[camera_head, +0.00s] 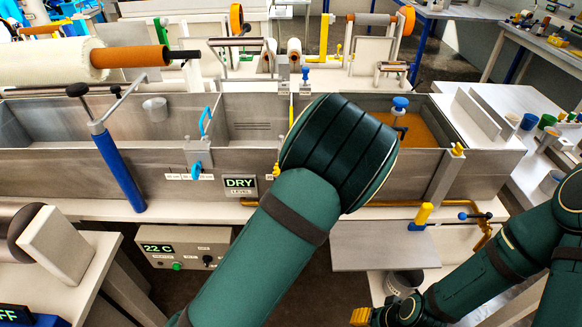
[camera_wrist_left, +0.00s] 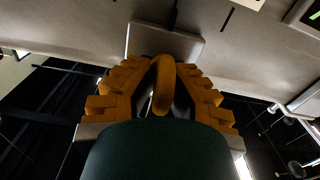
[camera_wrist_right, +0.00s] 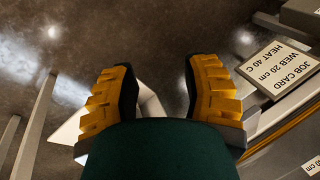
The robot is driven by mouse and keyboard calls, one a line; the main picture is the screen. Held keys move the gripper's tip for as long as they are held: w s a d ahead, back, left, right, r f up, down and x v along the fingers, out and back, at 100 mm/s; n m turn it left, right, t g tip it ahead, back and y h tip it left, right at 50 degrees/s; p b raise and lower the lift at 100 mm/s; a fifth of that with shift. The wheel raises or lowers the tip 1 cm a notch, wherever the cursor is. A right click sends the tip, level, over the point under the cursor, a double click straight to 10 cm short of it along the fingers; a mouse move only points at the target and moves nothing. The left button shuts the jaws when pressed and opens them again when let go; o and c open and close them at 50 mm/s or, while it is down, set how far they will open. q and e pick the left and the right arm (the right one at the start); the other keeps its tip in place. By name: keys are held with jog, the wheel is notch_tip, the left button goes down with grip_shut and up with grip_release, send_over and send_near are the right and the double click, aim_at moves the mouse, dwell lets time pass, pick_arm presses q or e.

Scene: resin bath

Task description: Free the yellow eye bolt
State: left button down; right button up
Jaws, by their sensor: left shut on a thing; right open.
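In the left wrist view a yellow-orange upright loop, seemingly the yellow eye bolt (camera_wrist_left: 163,88), stands between the fingers of my left gripper (camera_wrist_left: 160,95), in front of a grey block (camera_wrist_left: 165,42). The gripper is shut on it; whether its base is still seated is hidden. In the head view my left arm hides this gripper. A similar yellow piece (camera_head: 458,149) sits atop a steel bracket at the bath's right end. My right gripper (camera_wrist_right: 158,92) is open and empty above the dark floor.
The long steel bath (camera_head: 75,165) spans the middle, with amber resin (camera_head: 428,128) at its right. A yellow-handled valve (camera_head: 421,214) and a grey shelf (camera_head: 385,246) are in front. A job card (camera_wrist_right: 278,70) is near my right gripper.

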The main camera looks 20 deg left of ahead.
pick_arm(q)
jog(key=shift+s+a+f+n+b, duration=0.1)
jog(key=shift+a+n+b, duration=0.1)
jog(key=shift+n+b, duration=1.65)
jog(key=shift+a+f+n+b, duration=0.15)
jog(key=shift+n+b, duration=1.25)
jog(key=shift+n, duration=0.75)
jog(key=c, duration=1.1)
grip_release()
jog(key=v, duration=0.7)
jog(key=shift+s+d+r, duration=0.1)
jog(key=shift+s, duration=0.15)
